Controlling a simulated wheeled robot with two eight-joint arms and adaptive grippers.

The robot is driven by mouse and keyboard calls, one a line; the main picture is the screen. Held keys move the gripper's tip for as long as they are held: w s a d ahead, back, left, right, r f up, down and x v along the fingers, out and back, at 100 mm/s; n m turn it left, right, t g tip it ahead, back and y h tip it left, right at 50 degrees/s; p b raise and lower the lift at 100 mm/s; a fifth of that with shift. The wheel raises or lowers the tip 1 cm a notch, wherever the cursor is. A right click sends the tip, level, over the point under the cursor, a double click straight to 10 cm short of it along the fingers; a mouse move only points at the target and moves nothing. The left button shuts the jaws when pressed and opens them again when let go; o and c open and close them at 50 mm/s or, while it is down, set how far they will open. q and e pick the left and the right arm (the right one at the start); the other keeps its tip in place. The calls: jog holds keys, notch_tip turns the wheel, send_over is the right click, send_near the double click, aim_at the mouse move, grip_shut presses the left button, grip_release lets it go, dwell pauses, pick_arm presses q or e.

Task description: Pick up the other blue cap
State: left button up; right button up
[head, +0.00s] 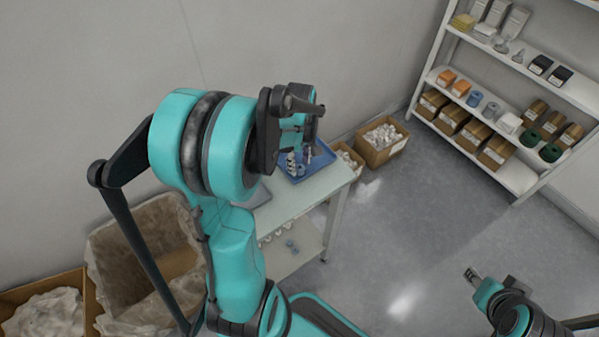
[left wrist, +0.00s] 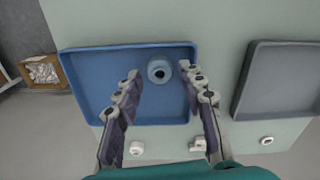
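A round blue cap (left wrist: 159,70) with a dark centre hole lies in the blue tray (left wrist: 95,106), near its far edge. No second blue cap shows in the tray. My left gripper (left wrist: 160,78) is open above the tray, its two fingers apart on either side of the cap and not visibly touching it. In the head view my left gripper (head: 299,161) is over the blue tray (head: 322,161) on the table, and my arm hides much of that area. My right gripper (head: 470,274) is far off at the lower right, too small to read its fingers.
A grey tray (left wrist: 285,112) lies right of the blue one. Boxes of parts (head: 383,140) stand on the floor behind the table. A stocked shelf (head: 432,77) is at right. The floor between is clear.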

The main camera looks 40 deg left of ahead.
pick_arm(q)
jog(key=shift+f, duration=0.65)
jog(key=shift+r, duration=0.1)
jog(key=c, duration=0.5)
jog(key=shift+o, duration=0.2)
jog(key=shift+r, duration=0.1)
